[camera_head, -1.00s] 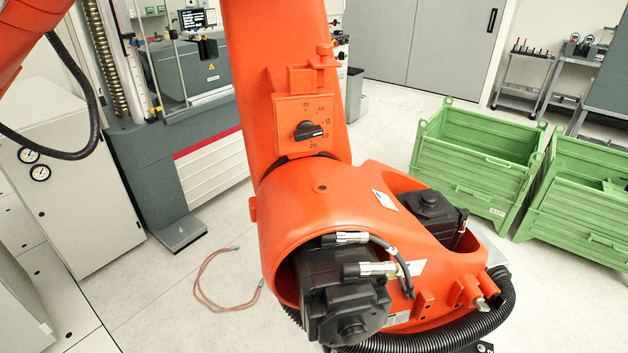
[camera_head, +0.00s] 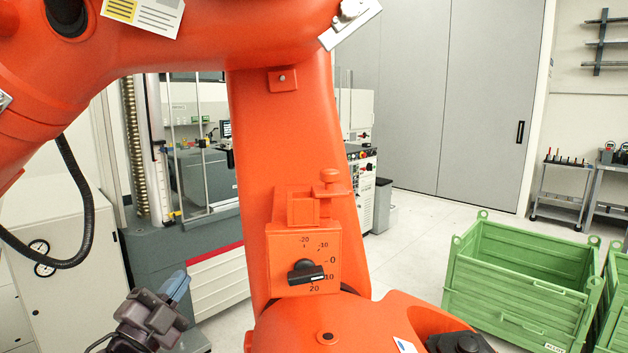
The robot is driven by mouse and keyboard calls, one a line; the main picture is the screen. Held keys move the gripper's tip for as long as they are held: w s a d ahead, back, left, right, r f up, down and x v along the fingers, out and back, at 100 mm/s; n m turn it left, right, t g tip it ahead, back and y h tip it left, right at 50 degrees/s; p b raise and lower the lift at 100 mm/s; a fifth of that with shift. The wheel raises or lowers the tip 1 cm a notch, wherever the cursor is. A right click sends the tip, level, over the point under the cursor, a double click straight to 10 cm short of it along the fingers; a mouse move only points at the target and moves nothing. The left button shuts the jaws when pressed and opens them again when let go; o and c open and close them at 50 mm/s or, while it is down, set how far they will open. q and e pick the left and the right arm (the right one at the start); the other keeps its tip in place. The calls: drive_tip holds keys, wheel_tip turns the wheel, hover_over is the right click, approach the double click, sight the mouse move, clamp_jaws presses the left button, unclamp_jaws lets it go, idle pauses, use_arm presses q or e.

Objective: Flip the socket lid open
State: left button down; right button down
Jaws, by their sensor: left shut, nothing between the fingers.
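My left gripper (camera_head: 177,286) shows at the lower left, pointing up and to the right. It is dark grey with blue-grey fingertips, shut and empty. It is in front of the grey machine's base and left of the large orange industrial robot (camera_head: 285,140), apart from the dial plate in the picture. I cannot clearly make out a socket lid. A small square orange housing (camera_head: 302,208) sits on the orange column above a dial plate with a black knob (camera_head: 305,272); I cannot tell whether it is the socket. My right gripper is not in view.
The orange robot's upper arm crosses the top left, with a black hose (camera_head: 80,225) hanging below it. A grey testing machine (camera_head: 200,180) stands behind. A white cabinet (camera_head: 65,290) with gauges is at left. Green crates (camera_head: 520,290) stand at right, with clear floor between them and the column.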

sight(323, 176)
use_arm(q)
drive_tip(key=s+d+r+m+g+h, duration=0.2)
drive_tip(key=d+r+m+g+h, duration=0.25)
drive_tip(key=r+m, duration=0.35)
drive_tip(key=s+d+r+m+g+h+b, duration=0.1)
drive_tip(key=d+r+m+g+h, duration=0.3)
drive_tip(key=m, duration=0.7)
drive_tip(key=s+d+r+m+g+h, duration=0.25)
drive_tip(key=r+m+g, duration=0.25)
drive_tip(key=r+m, duration=0.35)
drive_tip(key=w+d+f+m+y+p, duration=0.1)
drive_tip(key=w+d, duration=0.2)
drive_tip(key=w+d+f+m+t+y, duration=0.1)
drive_tip(key=w+d+y, duration=0.1)
drive_tip(key=w+d, duration=0.1)
drive_tip(key=w+d+m+y+p, duration=0.1)
drive_tip(key=w+d+y, duration=0.1)
drive_tip(key=d, duration=0.3)
drive_tip(key=shift+w+f+m+p, duration=0.15)
drive_tip(key=shift+w+f, duration=0.05)
drive_tip(key=shift+w, duration=0.25)
drive_tip(key=shift+w+f+m+p, duration=0.1)
drive_tip(key=shift+w+f+p, duration=0.1)
drive_tip(key=shift+w, duration=0.25)
drive_tip(key=shift+w+d, duration=0.15)
drive_tip(key=shift+d, duration=0.15)
drive_tip(key=shift+f, duration=0.1)
drive_tip(key=shift+d, duration=0.1)
